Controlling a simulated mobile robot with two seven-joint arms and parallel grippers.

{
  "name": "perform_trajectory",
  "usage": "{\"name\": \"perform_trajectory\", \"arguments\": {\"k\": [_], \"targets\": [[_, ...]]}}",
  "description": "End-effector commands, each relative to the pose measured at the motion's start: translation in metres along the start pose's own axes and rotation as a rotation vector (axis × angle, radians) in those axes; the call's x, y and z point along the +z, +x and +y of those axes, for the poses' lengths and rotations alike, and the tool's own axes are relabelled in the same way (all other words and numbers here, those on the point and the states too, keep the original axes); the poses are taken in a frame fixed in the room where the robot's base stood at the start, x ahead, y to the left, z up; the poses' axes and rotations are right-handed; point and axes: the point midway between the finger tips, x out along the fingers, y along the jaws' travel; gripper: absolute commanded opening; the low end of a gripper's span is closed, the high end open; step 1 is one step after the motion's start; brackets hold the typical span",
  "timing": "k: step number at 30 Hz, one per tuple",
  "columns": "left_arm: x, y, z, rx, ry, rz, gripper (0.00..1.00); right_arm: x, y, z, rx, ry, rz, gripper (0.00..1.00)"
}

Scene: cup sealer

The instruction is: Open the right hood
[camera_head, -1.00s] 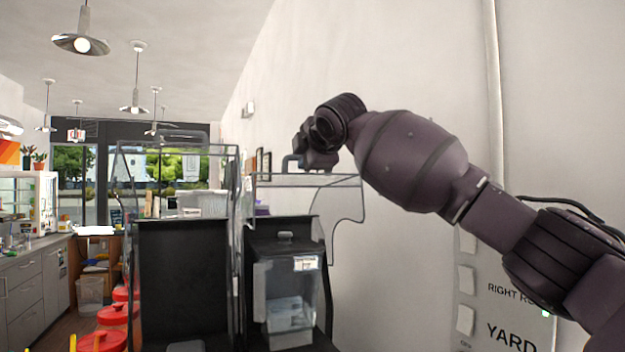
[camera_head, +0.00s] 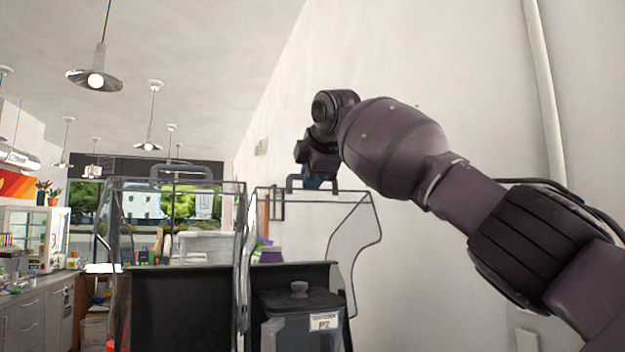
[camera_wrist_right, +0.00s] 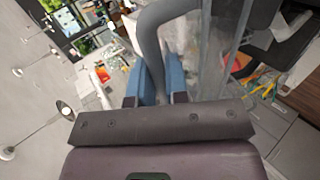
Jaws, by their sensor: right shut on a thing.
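The right hood (camera_head: 345,225) is a clear panel with dark edges, standing raised above the right black housing (camera_head: 300,272) in the head view. Its grey handle (camera_head: 290,184) is on the top edge. My right gripper (camera_head: 316,182) is at this handle, with the arm coming in from the right. In the right wrist view, the blue fingers of my right gripper (camera_wrist_right: 154,84) are on either side of the thick grey handle (camera_wrist_right: 152,45), shut on it. The fingertips are partly hidden in the head view. My left gripper is not in view.
The left clear hood (camera_head: 135,225) with its own handle (camera_head: 180,170) stands beside the right one, above a black housing (camera_head: 180,305). A lidded container (camera_head: 300,318) is at the right unit's front. The white wall (camera_head: 440,60) is close on the right.

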Motion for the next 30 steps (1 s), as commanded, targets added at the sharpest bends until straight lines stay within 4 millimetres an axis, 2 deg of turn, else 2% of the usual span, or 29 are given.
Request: {"name": "perform_trajectory", "arguments": {"k": [8, 9, 11, 20, 25, 30], "targets": [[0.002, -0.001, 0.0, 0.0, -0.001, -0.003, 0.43, 0.0, 0.003, -0.002, -0.006, -0.005, -0.004, 0.0], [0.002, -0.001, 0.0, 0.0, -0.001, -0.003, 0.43, 0.0, 0.003, -0.002, -0.006, -0.005, -0.004, 0.16], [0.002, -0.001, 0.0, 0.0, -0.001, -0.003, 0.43, 0.0, 0.002, -0.002, -0.006, -0.005, -0.003, 0.23], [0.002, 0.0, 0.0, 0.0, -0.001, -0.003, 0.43, 0.0, -0.001, -0.001, -0.002, -0.002, -0.002, 0.23], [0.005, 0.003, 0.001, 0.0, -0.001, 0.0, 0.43, 0.001, -0.016, -0.001, 0.001, 0.0, -0.001, 0.23], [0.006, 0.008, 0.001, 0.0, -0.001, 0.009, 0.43, 0.0, -0.046, -0.001, 0.002, -0.002, -0.001, 0.23]]}}
